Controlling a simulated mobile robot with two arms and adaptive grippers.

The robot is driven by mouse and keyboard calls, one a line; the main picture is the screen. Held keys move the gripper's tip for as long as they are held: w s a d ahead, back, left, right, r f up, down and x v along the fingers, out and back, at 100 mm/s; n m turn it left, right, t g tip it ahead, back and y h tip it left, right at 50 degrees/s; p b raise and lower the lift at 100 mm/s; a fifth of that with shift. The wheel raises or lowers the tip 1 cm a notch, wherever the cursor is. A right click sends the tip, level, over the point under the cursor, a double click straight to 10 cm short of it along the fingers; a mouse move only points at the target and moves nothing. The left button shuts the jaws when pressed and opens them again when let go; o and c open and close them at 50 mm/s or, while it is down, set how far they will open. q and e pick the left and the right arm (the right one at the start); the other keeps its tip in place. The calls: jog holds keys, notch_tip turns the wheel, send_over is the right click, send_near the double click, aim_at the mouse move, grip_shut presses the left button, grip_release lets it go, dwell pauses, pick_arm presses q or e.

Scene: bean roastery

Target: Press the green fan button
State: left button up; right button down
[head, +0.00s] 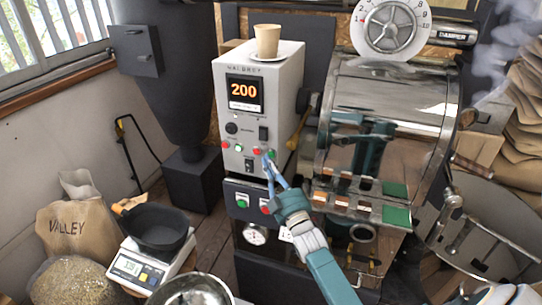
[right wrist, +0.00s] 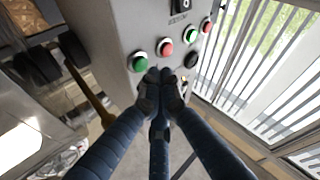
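The grey roaster control cabinet (head: 228,110) stands in the middle, with a lit "200" display (head: 244,92). Below the display is a row of red and green buttons. Its right-hand green button (head: 271,154) is by my right gripper (head: 267,160) and also shows in the right wrist view (right wrist: 138,62). A red button (right wrist: 165,47) sits beside it. My right gripper's fingers (right wrist: 160,77) are together and empty, their tips close to these two buttons; contact is unclear. Another green button (right wrist: 190,34) is farther along. The button labels are unreadable, so which is the fan's is unclear.
A lower panel has a green button (head: 242,200) and a red one. The shiny roaster drum (head: 395,95) stands right of the cabinet. A paper cup (head: 267,40) stands on top. A scale (head: 140,272) with a black pan (head: 158,230) stands at lower left.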

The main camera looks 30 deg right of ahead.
jog(key=shift+w+d, duration=0.3)
jog(key=shift+d, duration=0.05)
jog(key=shift+w+d+b, duration=0.25)
jog(key=shift+b, duration=0.15)
dwell(0.8)
jog(key=shift+s+a+r, duration=0.1)
jog(key=shift+s+a+p, duration=0.45)
jog(key=shift+s+a, duration=0.05)
dwell(0.4)
jog(key=s+a+p, duration=0.1)
jog(key=a, duration=0.1)
jog(key=s+a+p, duration=0.1)
jog(key=s, duration=0.1)
jog(key=shift+s+a, duration=0.15)
jog(key=shift+a, duration=0.2)
